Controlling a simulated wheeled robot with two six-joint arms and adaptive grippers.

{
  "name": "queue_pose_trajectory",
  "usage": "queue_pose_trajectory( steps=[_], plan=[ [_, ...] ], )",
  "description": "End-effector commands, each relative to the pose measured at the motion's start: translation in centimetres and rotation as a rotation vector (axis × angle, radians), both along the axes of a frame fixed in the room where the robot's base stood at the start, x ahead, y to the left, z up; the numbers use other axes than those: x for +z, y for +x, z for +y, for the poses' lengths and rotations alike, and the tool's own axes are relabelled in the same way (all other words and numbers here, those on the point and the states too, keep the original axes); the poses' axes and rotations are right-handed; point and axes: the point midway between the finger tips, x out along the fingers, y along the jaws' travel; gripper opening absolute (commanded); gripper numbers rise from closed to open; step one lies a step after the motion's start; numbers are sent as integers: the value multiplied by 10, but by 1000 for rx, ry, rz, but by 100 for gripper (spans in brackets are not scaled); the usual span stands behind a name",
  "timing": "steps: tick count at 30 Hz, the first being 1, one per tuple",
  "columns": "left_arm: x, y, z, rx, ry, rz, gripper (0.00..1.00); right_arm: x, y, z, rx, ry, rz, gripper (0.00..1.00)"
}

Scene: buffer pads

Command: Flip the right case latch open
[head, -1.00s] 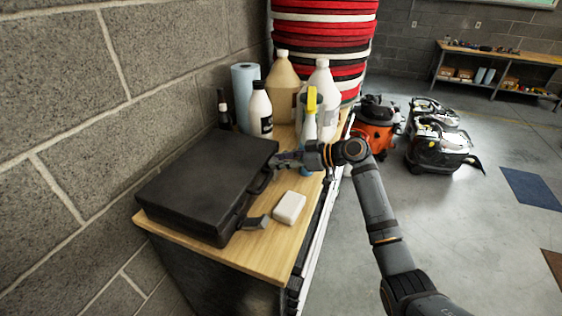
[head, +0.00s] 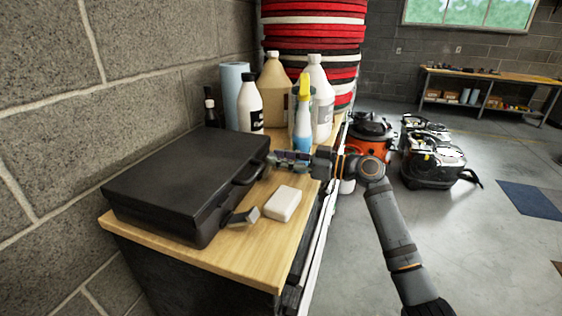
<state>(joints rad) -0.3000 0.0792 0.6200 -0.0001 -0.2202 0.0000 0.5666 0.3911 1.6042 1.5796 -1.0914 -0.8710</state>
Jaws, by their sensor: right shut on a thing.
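A closed black case (head: 185,175) lies flat on the wooden worktop (head: 255,250). Its handle (head: 248,172) is on the side facing right. My right gripper (head: 273,160) is at the far right corner of the case, beyond the handle, with its fingers pointing left against that side. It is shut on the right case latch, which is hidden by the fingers. A small dark grey piece (head: 244,216) sticks out beside the near end of the case; I cannot tell whether it is part of the case. My left gripper is not in view.
A white block (head: 282,203) lies on the worktop near the case. Behind stand a spray bottle (head: 302,125), a white bottle (head: 250,105), jugs (head: 274,88) and a blue roll (head: 235,90). A block wall is on the left. An orange vacuum (head: 370,142) stands on the floor.

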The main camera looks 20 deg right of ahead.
Motion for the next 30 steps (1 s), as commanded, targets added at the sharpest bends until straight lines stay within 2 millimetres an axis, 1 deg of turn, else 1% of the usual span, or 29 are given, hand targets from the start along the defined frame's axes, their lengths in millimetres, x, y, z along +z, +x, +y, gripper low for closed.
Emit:
queue_pose_trajectory(
  steps=[1, 3, 11, 14, 17, 24, 27, 30],
  plan=[
    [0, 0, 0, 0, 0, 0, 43, 0, 0, 0, 0, 0, 1, 33],
    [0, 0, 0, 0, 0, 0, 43, 0, 0, 0, 0, 0, 1, 42],
    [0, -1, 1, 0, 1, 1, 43, 0, 0, 0, 0, 0, 1, 42],
    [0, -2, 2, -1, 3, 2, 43, -1, -3, -5, -2, -3, 2, 42],
    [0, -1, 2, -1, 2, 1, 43, -1, -11, -19, -3, -7, 2, 42],
    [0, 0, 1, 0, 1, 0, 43, -1, -44, -67, -3, -10, 5, 42],
    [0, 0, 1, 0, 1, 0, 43, 0, -54, -82, -3, -7, 5, 42],
    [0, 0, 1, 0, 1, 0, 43, 0, -62, -92, -1, -6, 4, 42]
  ],
)
